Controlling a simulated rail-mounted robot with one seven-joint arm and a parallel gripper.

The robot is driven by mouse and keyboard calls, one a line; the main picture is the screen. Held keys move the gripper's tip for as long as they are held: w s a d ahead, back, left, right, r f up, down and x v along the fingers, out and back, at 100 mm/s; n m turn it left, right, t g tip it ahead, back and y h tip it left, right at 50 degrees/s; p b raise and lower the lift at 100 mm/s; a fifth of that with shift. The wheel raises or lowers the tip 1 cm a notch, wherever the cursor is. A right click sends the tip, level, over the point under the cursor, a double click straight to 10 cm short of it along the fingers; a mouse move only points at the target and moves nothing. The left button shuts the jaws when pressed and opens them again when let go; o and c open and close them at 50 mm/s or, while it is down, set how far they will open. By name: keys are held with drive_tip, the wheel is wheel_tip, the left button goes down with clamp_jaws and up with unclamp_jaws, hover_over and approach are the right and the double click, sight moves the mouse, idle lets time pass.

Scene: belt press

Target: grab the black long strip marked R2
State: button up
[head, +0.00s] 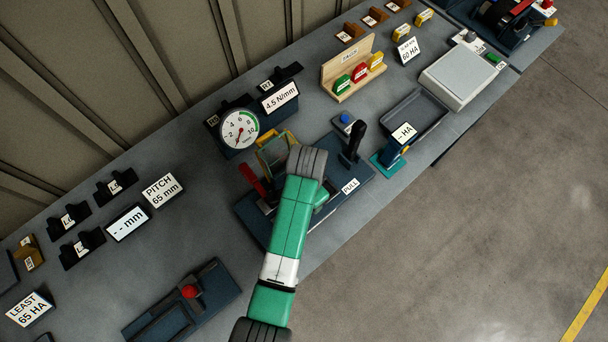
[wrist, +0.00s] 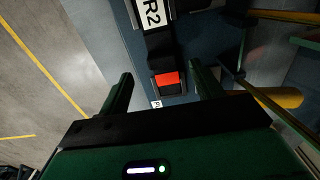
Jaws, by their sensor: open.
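The black long strip (wrist: 160,48) marked R2 shows in the wrist view. Its white R2 label (wrist: 152,14) is at the top edge, and its far part runs out of the picture. An orange-red patch (wrist: 169,79) shows at its near end. My gripper (wrist: 163,74) is open, with one finger to each side of the strip's near end. I see no contact between fingers and strip. In the head view my own arm covers the middle of the pull device, and I cannot make out the gripper or the R2 strip there.
A dark blue base (head: 356,196) with a PULL label (head: 350,186) lies under my arm. A red lever (head: 252,180), a round dial (head: 240,129) and a black upright handle (head: 353,143) stand close around. Bare bench (head: 215,215) shows to the left.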

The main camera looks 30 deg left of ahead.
wheel_tip(320, 180, down, 6)
drive_tip(key=shift+w+f, duration=0.1)
drive_tip(key=c, duration=1.1)
drive_tip(key=shift+c, duration=0.2)
wheel_tip(320, 180, up, 4)
drive_tip(key=shift+f, duration=0.1)
drive_tip(key=s+d+r, duration=0.1)
drive_tip(key=s+d, duration=0.3)
drive_tip(key=s, duration=1.1)
drive_tip(key=shift+s+d+r+p, duration=0.15)
drive_tip(key=shift+d+r+p, duration=0.05)
drive_tip(key=shift+p, duration=0.15)
